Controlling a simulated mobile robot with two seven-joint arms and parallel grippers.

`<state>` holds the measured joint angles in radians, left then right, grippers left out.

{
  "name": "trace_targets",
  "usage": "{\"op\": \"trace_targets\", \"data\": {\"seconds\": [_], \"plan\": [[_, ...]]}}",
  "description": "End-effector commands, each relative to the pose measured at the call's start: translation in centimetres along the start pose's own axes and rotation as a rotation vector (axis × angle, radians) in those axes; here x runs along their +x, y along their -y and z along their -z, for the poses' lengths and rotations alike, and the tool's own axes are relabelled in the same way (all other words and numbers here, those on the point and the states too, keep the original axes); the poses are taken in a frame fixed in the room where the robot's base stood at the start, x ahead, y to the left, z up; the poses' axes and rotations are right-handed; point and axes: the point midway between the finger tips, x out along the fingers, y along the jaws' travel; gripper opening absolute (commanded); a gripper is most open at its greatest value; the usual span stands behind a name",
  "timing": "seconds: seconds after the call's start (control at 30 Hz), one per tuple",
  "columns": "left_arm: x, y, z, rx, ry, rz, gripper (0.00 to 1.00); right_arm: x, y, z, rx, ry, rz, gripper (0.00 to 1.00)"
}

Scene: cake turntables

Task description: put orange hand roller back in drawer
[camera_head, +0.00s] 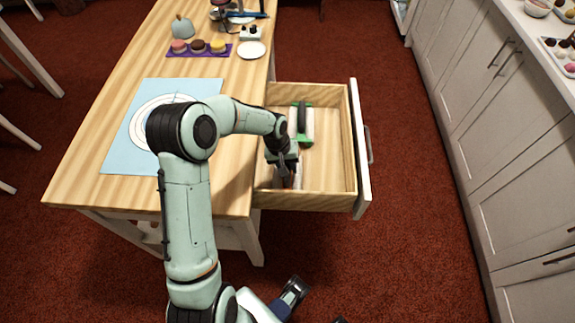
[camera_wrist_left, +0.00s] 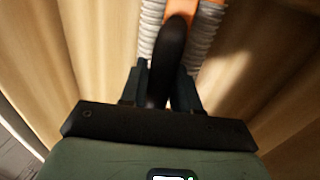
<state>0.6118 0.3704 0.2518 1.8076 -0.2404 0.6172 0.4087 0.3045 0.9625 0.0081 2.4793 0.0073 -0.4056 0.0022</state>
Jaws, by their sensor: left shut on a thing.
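My left gripper (camera_head: 285,180) reaches down into the open drawer (camera_head: 332,183), near its front left corner. It is shut on the black handle (camera_wrist_left: 168,55) of the orange hand roller, which stands between the fingers in the left wrist view. The roller's orange part (camera_wrist_left: 210,18) and grey ribbed sides show at the top of that view. In the head view the gripper and wrist mostly hide the roller. The wooden drawer walls are close on both sides in the wrist view. Whether the roller touches the drawer floor I cannot tell.
A green and white roller (camera_head: 308,139) lies farther back in the drawer. A blue mat (camera_head: 118,158) with a round turntable (camera_head: 142,122) is on the wooden table. A purple tray (camera_head: 177,52) of cakes and a white plate (camera_head: 251,50) stand behind. The drawer's right side is clear.

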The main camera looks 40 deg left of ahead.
Motion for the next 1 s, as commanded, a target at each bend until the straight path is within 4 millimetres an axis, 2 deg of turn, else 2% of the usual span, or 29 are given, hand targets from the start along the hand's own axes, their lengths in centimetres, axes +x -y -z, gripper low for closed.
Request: {"op": "trace_targets", "data": {"seconds": [0.43, 0.47, 0.5, 0.53, 1.0], "plan": [[1.4, 0.5, -0.1, -0.002, 0.005, 0.004, 0.0, 0.6, -0.1, 0.3, -0.001, -0.01, 0.002, 0.23], [1.4, 0.6, -0.2, -0.003, 0.007, 0.006, 0.41, 0.6, -0.1, 0.3, -0.001, -0.01, 0.002, 0.23], [1.5, 0.6, -0.2, -0.003, 0.008, 0.006, 0.54, 0.6, -0.1, 0.3, -0.001, -0.01, 0.002, 0.23], [1.4, 0.6, -0.2, -0.003, 0.008, 0.006, 0.56, 0.6, -0.1, 0.3, -0.001, -0.01, 0.002, 0.23], [0.7, 0.2, 0.0, -0.001, 0.001, 0.001, 0.56, 0.3, 0.0, 0.2, -0.001, -0.007, 0.002, 0.23]]}}
